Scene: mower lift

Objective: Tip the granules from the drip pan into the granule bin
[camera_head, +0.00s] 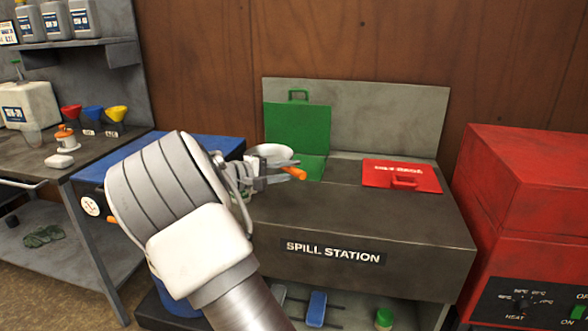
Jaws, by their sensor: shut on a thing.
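My gripper (284,180) is in the middle of the view, above the left part of the spill station's top. It is shut on an orange handle (295,173) whose end sticks out past the fingers. Most of what belongs to this handle is hidden behind my wrist, and I cannot make out the drip pan or any granules. The spill station (345,222) has a green lid (298,128) standing open behind my gripper and a shut red lid (380,175) to its right. The red lid's label is too small to read, so I cannot tell which opening is the granule bin.
A red machine (530,200) with a heat dial stands close at the right. A workbench (95,160) with funnels and bottles is at the left. A blue-topped unit (205,146) is partly behind my arm. A grey back panel (395,115) rises behind the station.

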